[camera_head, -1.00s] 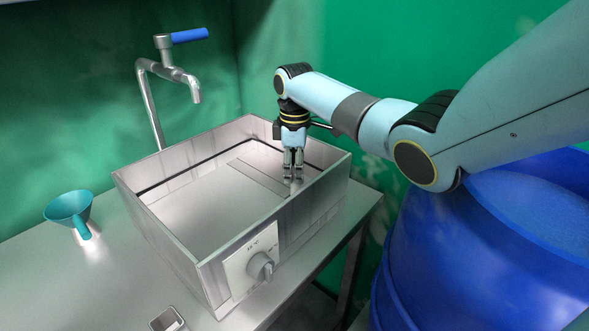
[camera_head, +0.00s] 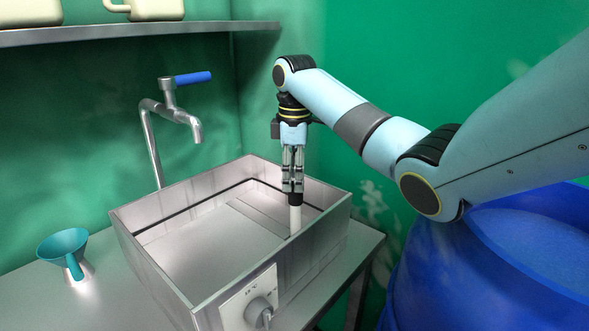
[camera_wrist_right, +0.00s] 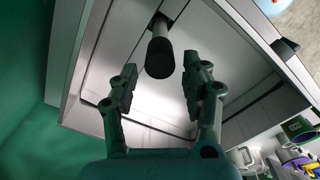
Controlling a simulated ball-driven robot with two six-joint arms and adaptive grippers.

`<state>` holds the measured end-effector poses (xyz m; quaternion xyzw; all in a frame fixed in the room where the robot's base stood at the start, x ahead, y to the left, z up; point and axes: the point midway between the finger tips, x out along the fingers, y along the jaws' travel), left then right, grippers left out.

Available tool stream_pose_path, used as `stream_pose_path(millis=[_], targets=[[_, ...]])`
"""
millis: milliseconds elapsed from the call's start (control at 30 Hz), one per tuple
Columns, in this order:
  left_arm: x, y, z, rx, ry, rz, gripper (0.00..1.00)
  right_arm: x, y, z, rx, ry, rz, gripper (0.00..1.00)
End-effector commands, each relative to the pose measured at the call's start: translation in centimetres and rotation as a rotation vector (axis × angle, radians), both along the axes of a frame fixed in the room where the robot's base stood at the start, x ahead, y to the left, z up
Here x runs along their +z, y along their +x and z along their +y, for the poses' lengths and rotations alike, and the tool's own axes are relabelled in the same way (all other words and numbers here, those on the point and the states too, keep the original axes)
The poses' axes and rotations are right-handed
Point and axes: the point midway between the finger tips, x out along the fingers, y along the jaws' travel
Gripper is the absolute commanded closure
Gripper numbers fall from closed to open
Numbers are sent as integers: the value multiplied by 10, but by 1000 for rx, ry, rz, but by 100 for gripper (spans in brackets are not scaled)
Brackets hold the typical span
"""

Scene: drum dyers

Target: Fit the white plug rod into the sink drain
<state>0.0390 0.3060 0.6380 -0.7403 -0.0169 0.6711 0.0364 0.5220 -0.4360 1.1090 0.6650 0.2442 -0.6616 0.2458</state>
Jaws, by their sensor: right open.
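The white plug rod (camera_head: 295,217) stands roughly upright inside the metal sink (camera_head: 175,262), near its right side. Its black end is at the top. In the right wrist view, the rod's black end (camera_wrist_right: 160,58) lies between and beyond my fingers, with gaps on both sides. My right gripper (camera_head: 292,188) points straight down just above the rod and is open; its fingers (camera_wrist_right: 160,88) show spread in the wrist view. The sink drain is hidden, so I cannot tell whether the rod's lower end is in it. My left gripper is out of view.
A faucet with a blue handle (camera_head: 193,78) stands behind the sink. A teal funnel (camera_head: 65,247) is on the counter at the left. A blue drum (camera_head: 440,275) is at the right, below my right arm. A shelf (camera_head: 150,32) runs along the back wall.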

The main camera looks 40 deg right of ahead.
Motion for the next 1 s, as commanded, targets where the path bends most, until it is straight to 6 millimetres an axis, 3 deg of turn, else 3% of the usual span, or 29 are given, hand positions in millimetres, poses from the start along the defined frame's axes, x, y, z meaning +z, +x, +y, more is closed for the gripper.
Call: stream_pose_path(millis=[100, 267, 1000], targets=[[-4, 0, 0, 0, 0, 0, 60, 16, 0, 0, 0, 1, -1, 53], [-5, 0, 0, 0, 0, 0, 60, 26, 0, 0, 0, 1, 1, 53], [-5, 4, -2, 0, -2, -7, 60, 27, 0, 0, 0, 1, 2, 53]])
